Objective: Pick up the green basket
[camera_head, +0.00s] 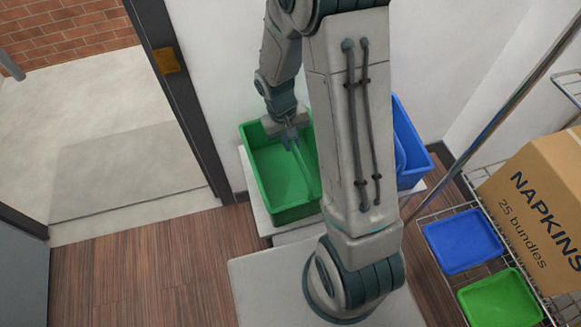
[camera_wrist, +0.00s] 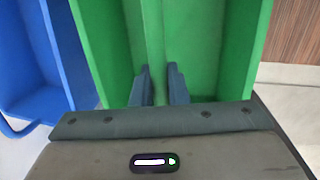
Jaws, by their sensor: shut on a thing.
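The green basket (camera_head: 262,165) stands on a light stand against the white wall in the head view. A lighter green bar, which looks like its handle, runs across it. My gripper (camera_head: 291,140) reaches down from above and is shut on this bar near the basket's back. In the wrist view the green basket (camera_wrist: 222,50) fills the middle, and my gripper's two fingers (camera_wrist: 160,85) stand on either side of the green bar. My arm hides the basket's right part in the head view.
A blue basket (camera_head: 410,145) stands close to the right of the green one, partly behind my arm. A wire rack at right holds a blue tray (camera_head: 464,240), a green tray (camera_head: 500,300) and a napkin box (camera_head: 540,205). Floor at left is clear.

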